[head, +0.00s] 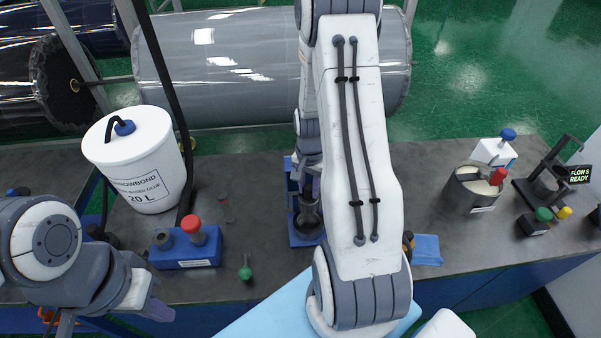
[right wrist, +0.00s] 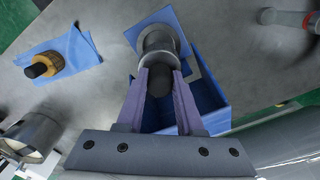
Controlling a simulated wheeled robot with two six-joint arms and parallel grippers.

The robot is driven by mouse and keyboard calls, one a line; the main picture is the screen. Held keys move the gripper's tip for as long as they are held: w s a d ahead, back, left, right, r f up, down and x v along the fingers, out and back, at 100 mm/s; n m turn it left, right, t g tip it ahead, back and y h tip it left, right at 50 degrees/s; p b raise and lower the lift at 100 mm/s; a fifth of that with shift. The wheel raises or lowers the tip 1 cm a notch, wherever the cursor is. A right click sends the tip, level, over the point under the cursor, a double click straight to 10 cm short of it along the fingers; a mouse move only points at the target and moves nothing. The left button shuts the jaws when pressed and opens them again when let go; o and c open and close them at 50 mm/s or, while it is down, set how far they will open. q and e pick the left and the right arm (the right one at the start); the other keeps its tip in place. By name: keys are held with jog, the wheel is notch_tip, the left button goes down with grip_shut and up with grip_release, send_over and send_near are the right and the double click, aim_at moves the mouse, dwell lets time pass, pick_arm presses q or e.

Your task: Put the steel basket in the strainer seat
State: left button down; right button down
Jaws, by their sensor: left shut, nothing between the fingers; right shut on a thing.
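In the head view my right gripper (head: 309,196) reaches down over the blue strainer stand (head: 299,240). In the right wrist view its purple fingers (right wrist: 160,78) are shut on the dark knob of a grey, round-rimmed piece, which looks like the steel basket (right wrist: 157,42). The basket is at the blue stand (right wrist: 208,95). Whether it is in the seat or just above it I cannot tell; the seat itself is hidden. My left gripper (head: 155,305) is shut and empty at the lower left, apart from the table things.
A brownish cylinder with a black knob (right wrist: 46,64) lies on a blue cloth (right wrist: 80,50). A white glue bucket (head: 135,165) and a blue block with a red knob (head: 190,255) stand left. A metal pot (head: 470,195) and a black stand (head: 545,185) stand right.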

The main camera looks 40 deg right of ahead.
aim_at(309, 199)
jog(key=shift+d+f+b, duration=0.2)
jog(key=shift+f+b, duration=0.6)
jog(key=shift+f, duration=0.15)
notch_tip(309, 199, down, 3)
jog(key=b, duration=0.2)
jog(key=shift+f+b, duration=0.15)
jog(key=shift+b, duration=0.25)
jog(key=shift+s+f+b, duration=0.1)
jog(key=shift+f+b, duration=1.85)
jog(key=shift+f, duration=0.75)
jog(key=shift+a, duration=0.15)
jog(key=shift+f, duration=0.1)
jog(key=shift+c, duration=2.3)
grip_release()
